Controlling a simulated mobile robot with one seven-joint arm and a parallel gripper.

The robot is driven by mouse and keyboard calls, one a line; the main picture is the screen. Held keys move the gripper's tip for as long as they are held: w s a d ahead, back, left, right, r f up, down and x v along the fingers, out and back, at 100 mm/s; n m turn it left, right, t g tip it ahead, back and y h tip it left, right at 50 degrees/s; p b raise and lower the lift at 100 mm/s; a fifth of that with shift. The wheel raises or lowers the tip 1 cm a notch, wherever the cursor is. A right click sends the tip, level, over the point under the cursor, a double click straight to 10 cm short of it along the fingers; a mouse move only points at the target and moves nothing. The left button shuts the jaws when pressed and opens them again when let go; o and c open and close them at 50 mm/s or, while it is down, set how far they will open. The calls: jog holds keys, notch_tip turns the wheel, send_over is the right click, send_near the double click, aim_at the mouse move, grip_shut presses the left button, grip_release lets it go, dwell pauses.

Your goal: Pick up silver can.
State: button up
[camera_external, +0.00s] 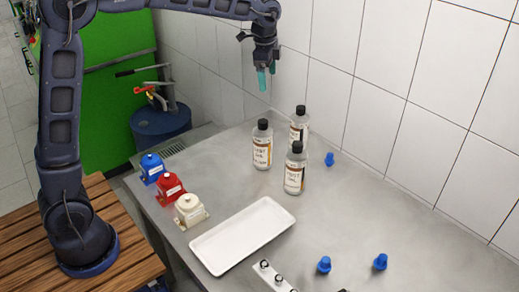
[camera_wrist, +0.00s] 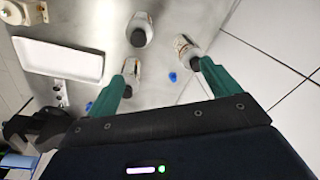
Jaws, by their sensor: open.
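Three silver-grey can-like bottles with black caps and labels stand upright in a group on the metal table. In the external view they are the left one (camera_external: 262,150), the back one (camera_external: 300,124) and the front one (camera_external: 294,175). I cannot tell which one the task means. My gripper (camera_external: 266,78) is open and empty, above and behind the group. In the wrist view, the bottles are at top centre (camera_wrist: 140,26), by the left finger (camera_wrist: 132,68) and by the right finger (camera_wrist: 182,45). My gripper (camera_wrist: 162,72) appears apart from them; its fingers partly cover two.
A white tray (camera_external: 242,234) lies in front of the bottles. Blue (camera_external: 151,166), red (camera_external: 170,187) and cream (camera_external: 189,209) pump-like parts stand left. Several small blue pieces, one here (camera_external: 329,159), lie right. A tiled wall (camera_external: 390,110) bounds the table behind.

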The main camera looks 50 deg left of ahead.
aim_at(303, 115)
jog(key=w+d+f+m, duration=0.1)
jog(key=w+f, duration=0.2)
jog(key=w, duration=0.1)
jog(key=w+d+f+m, duration=0.1)
jog(key=w+f, duration=0.2)
jog(key=w, duration=0.1)
jog(key=w+d+f+m+g, duration=0.1)
jog(key=w+f, duration=0.3)
jog(key=shift+w+d+m, duration=0.3)
jog(key=shift+w+d, duration=0.1)
jog(key=shift+w+a+f, duration=0.1)
jog(key=shift+a+f, duration=0.05)
jog(key=shift+f, duration=2.6)
jog(key=shift+w+a+f, duration=0.1)
jog(key=shift+f, duration=2.65)
jog(key=c, duration=1.3)
jog(key=shift+c, duration=0.2)
jog(key=shift+r, duration=0.15)
